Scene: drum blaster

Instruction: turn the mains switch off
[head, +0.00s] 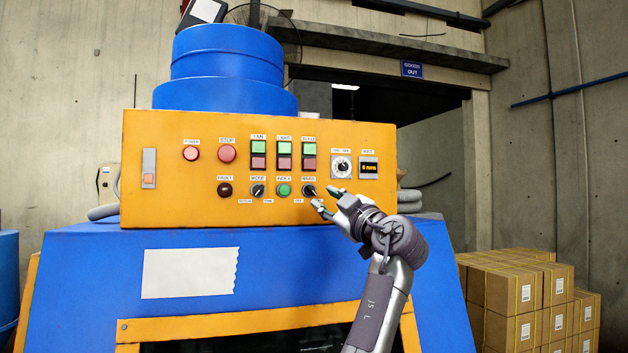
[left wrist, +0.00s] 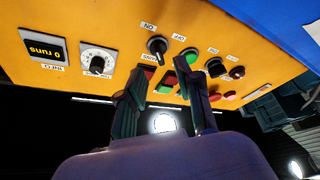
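The mains switch (head: 309,190) is a black rotary knob at the lower right of the orange control panel (head: 200,213). In the left wrist view the picture is upside down, and the knob (left wrist: 157,46) shows with labels ON and OFF on either side. I cannot tell for certain which label its pointer faces. My left gripper (head: 325,198) is just right of and below the knob in the head view. Its two fingers (left wrist: 161,72) are spread apart and empty, with the knob beyond their tips, apparently not touched. My right gripper is not in view.
A similar mode knob (head: 258,190) and a green index button (head: 283,190) sit left of the switch. Above are green and red button pairs (head: 309,155), a timer dial (head: 341,167) and a small display (head: 368,168). Cardboard boxes (head: 525,295) stand at right.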

